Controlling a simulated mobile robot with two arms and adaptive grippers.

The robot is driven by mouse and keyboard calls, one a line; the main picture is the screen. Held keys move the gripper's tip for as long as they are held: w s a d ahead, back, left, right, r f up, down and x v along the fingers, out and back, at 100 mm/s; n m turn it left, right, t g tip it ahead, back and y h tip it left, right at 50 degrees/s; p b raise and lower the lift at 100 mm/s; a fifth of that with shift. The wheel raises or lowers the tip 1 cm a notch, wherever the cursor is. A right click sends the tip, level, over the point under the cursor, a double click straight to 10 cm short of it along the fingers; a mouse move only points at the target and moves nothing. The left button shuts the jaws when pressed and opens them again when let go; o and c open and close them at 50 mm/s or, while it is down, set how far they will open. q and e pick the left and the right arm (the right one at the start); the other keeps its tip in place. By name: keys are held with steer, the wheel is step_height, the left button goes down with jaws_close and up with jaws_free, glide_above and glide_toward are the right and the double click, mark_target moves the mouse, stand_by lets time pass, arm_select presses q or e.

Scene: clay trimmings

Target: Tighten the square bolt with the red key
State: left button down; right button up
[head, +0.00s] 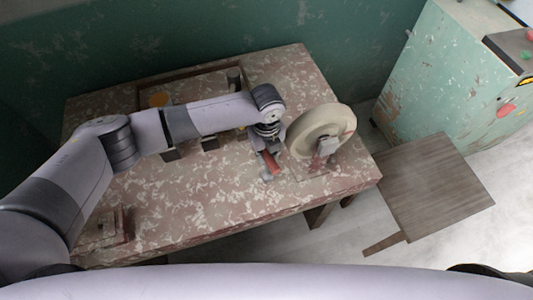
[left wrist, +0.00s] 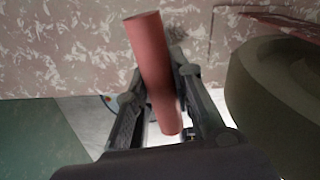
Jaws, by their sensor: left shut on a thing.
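My left gripper (head: 267,163) is low over the right part of the mottled table, just left of the pale wheel (head: 312,128). It is shut on the red key (head: 272,163). In the left wrist view the key's red round handle (left wrist: 150,50) sits tilted between the two fingers (left wrist: 160,88). The key's working end does not show clearly. The wheel stands upright on a grey mount (head: 326,147), and its dark rim (left wrist: 265,100) is close on the right in the left wrist view. I cannot make out the square bolt. My right gripper is not in view.
The table (head: 200,215) has a framed tray (head: 140,98) at the back, partly behind my left arm, and a small block (head: 112,228) at front left. A brown wooden stool or low table (head: 435,185) stands right of it. A green cabinet (head: 450,80) is beyond. The table's front middle is clear.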

arm_select(q)
steer(key=shift+m, duration=1.1)
steer(key=m, duration=0.2)
steer(key=shift+m+b, duration=0.3)
steer(key=shift+b, duration=0.1)
steer(key=shift+m, duration=0.5)
steer(key=m, duration=0.3)
steer(key=shift+m+b, duration=0.3)
steer(key=shift+b, duration=0.05)
